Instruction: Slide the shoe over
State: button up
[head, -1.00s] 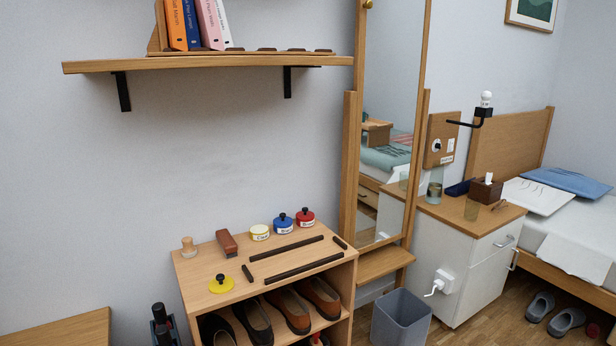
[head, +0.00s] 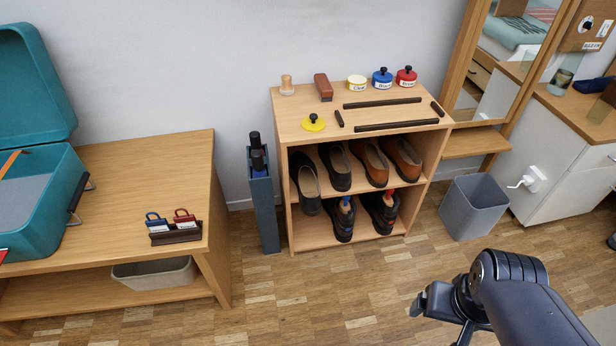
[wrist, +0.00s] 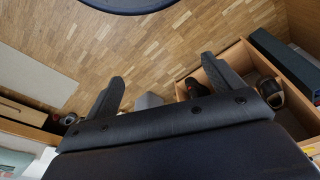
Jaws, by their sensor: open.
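On the upper shelf of the small shoe cabinet (head: 295,225) stand a black shoe (head: 306,182) at the far left, a second black shoe (head: 338,168), and two brown shoes (head: 371,162) (head: 401,158). The far-left shoe sits farther forward than its neighbour. Two dark shoes (head: 343,222) (head: 380,212) with blue and red parts are on the level below. A shoe (wrist: 270,92) shows in the cabinet in the wrist view. My gripper (wrist: 162,70) is open, with nothing between its fingers. In the head view it is at lower right, in front of the cabinet and apart from it, its fingers partly hidden.
On the cabinet top are tins (head: 382,76), a brush (head: 323,87), a yellow-lidded item (head: 313,123) and dark strips (head: 383,103). A narrow umbrella stand (head: 263,205) is close on its left. A grey bin (head: 473,207) stands right. Floor in front is clear.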

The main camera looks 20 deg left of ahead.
aim_at(302, 171)
jog(key=i+j, duration=0.15)
jog(key=j, duration=0.3)
jog(key=i+j+z, duration=0.1)
jog(key=j, duration=0.3)
jog(key=i+j, duration=0.15)
jog(key=j, duration=0.3)
